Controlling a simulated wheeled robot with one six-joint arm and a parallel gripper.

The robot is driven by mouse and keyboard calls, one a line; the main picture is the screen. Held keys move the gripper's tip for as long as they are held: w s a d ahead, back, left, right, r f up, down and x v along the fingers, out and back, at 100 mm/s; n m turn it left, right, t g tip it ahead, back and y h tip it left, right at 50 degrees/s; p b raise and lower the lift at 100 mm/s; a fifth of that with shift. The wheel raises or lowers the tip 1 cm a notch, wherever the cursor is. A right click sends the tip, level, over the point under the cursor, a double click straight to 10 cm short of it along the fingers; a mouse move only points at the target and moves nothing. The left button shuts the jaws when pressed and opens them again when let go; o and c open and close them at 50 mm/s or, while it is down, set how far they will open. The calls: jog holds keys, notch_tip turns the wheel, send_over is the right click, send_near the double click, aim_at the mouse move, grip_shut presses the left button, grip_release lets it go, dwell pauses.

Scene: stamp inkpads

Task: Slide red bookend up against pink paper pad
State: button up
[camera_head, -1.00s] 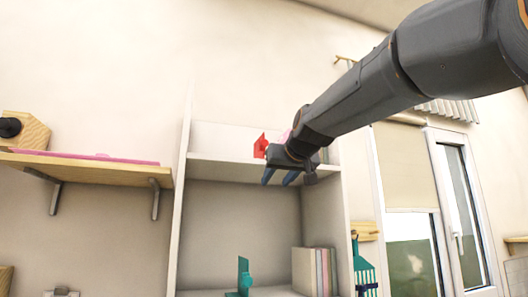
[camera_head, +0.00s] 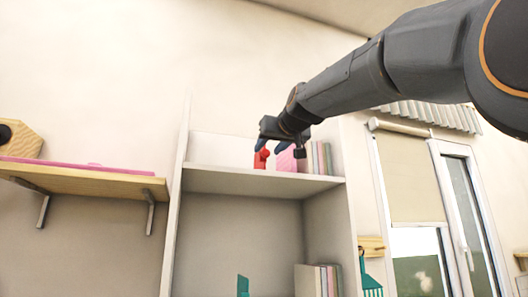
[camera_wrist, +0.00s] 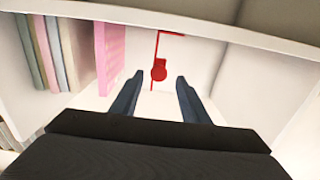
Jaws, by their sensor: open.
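The red bookend (camera_head: 262,158) stands on the upper shelf of the white bookcase, just left of the pink paper pad (camera_head: 286,159) in the head view. In the wrist view the red bookend (camera_wrist: 159,70), with a round knob facing me, stands ahead of my fingers. The pink paper pad (camera_wrist: 109,55) is upright to its left there, with a gap of bare shelf between them. My gripper (camera_wrist: 159,88) is open and empty, its fingers pointing at the bookend and spaced to either side of its knob. In the head view my gripper (camera_head: 271,146) partly covers the bookend and pad.
Several books (camera_head: 319,157) stand right of the pad on the upper shelf (camera_head: 225,180). Below are a teal bookend (camera_head: 243,286) and more books (camera_head: 318,279). A wooden wall shelf (camera_head: 90,183) is at left. The upper shelf's left part is clear.

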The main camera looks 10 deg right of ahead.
aim_at(266, 152)
jog(key=shift+w+a+p, duration=0.15)
jog(key=shift+w+p, duration=0.25)
jog(key=shift+w, duration=0.8)
jog(key=shift+w+a+p, duration=0.15)
jog(key=shift+w+p, duration=0.2)
jog(key=shift+w, duration=0.8)
grip_shut()
